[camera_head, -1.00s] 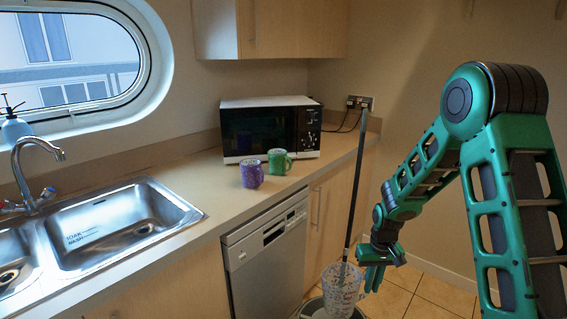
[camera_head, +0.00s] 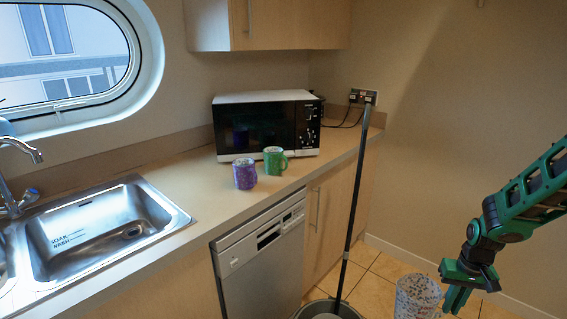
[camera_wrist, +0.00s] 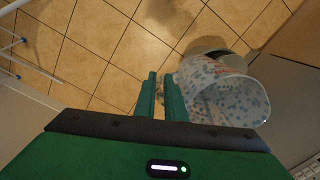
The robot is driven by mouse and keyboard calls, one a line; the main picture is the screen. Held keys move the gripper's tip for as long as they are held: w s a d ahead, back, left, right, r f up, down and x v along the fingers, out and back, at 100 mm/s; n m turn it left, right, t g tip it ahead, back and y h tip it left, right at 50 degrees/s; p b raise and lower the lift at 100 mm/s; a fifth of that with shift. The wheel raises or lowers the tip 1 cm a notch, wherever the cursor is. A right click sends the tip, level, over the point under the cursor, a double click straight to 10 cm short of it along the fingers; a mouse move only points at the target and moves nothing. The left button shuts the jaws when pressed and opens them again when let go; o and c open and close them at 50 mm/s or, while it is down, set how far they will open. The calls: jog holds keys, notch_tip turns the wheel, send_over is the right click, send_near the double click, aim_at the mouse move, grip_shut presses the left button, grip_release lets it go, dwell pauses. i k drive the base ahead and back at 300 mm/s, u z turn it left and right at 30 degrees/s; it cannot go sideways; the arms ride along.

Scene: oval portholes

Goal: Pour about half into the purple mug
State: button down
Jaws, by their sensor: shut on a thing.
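The purple mug (camera_head: 244,174) stands upright on the counter, just left of and in front of the green mug (camera_head: 275,161). A clear measuring jug (camera_head: 416,297) with speckled sides and reddish marks is at the lower right of the head view, above the floor. My gripper (camera_head: 453,298) is at its right side. In the wrist view the jug (camera_wrist: 228,97) is right of my gripper (camera_wrist: 162,78), whose fingers are shut at its side, seemingly on the handle. The jug is well away from the purple mug. Its fill level cannot be told.
A microwave (camera_head: 266,127) stands behind the mugs. The sink (camera_head: 95,225) is at the left, the dishwasher (camera_head: 262,262) below the counter. A bucket (camera_head: 345,309) with a leaning pole (camera_head: 354,210) stands on the floor between jug and counter. The counter left of the mugs is clear.

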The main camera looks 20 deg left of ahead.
aim_at(243, 168)
jog(key=u, duration=0.05)
jog(key=k, duration=1.4)
jog(key=u, duration=0.95)
jog(key=i, duration=1.25)
jog(key=u, duration=0.05)
